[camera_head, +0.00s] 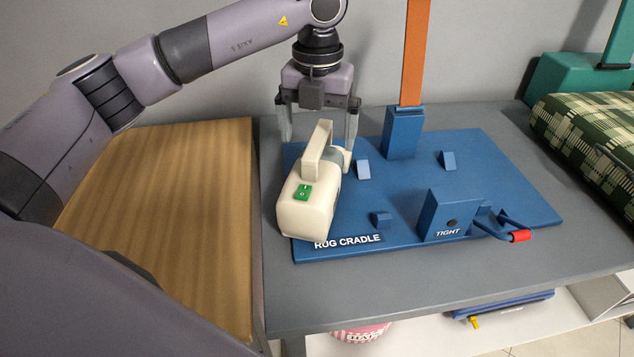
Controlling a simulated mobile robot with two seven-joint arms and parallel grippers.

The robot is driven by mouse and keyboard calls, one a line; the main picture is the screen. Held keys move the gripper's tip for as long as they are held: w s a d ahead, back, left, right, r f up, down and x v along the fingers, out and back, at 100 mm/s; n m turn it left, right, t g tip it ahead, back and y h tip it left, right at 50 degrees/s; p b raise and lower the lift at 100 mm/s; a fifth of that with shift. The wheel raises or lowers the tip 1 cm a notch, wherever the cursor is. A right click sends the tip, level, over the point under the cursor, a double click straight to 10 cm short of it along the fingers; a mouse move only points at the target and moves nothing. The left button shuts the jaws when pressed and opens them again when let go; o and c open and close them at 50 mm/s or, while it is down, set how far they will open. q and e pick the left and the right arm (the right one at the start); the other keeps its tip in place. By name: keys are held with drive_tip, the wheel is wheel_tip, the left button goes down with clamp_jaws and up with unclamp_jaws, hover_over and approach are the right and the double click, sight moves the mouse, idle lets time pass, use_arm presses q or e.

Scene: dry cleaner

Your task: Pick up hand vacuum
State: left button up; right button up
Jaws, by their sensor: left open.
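The hand vacuum (308,212) is cream-coloured, with a raised handle on top and a green switch. It lies on the left part of the blue rug cradle (400,226), and its near end overhangs the cradle's left edge. My left gripper (318,138) points down over the far end of the vacuum. Its fingers are open, one on each side of the upper handle, with a visible gap on the left. Whether the right finger touches the vacuum cannot be told. My right gripper is not in view.
The cradle has an upright orange post (414,55), several small blue blocks and a red-tipped clamp lever (520,236). A green plaid rug roll (590,140) lies at the right. The wooden surface (175,215) at the left is clear.

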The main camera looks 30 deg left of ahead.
sight(317, 140)
use_arm(q)
drive_tip(key=f, duration=0.5)
drive_tip(key=shift+w+a+f, duration=0.15)
drive_tip(key=shift+a, duration=0.05)
drive_tip(key=shift+c, duration=0.3)
drive_tip(key=shift+w, duration=0.1)
clamp_jaws()
drive_tip(key=shift+r, duration=0.2)
wheel_tip(317, 140, up, 20)
drive_tip(key=p, duration=0.2)
drive_tip(key=shift+f, duration=0.15)
